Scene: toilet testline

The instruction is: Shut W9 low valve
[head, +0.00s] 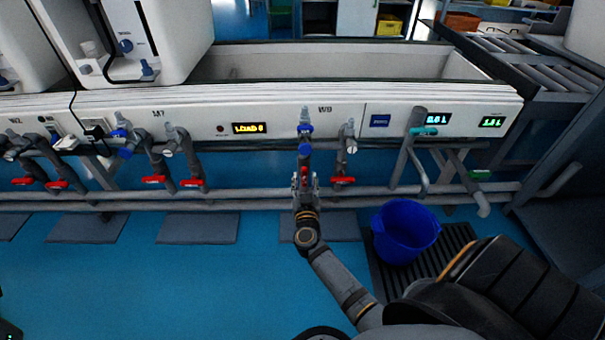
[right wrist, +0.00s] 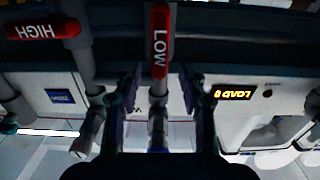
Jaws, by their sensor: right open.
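The W9 low valve's red lever, marked LOW (right wrist: 159,42), points up the picture in the right wrist view. My right gripper (right wrist: 159,80) is open, with one finger on each side of the lever's line; I see gaps on both sides. In the head view my right gripper (head: 305,182) is in front of the left W9 pipe, below its blue fittings (head: 305,149), and mostly hides the low lever. The W9 high valve's red lever (head: 343,180) is just to the right; its HIGH lever (right wrist: 42,28) is at upper left in the wrist view.
The white bench front carries the W9 label (head: 325,109) and a yellow display (head: 250,128). Grey pipes (head: 240,193) run along below it. A blue bucket (head: 405,232) stands on a dark grate at right. The blue floor (head: 200,285) is clear at left.

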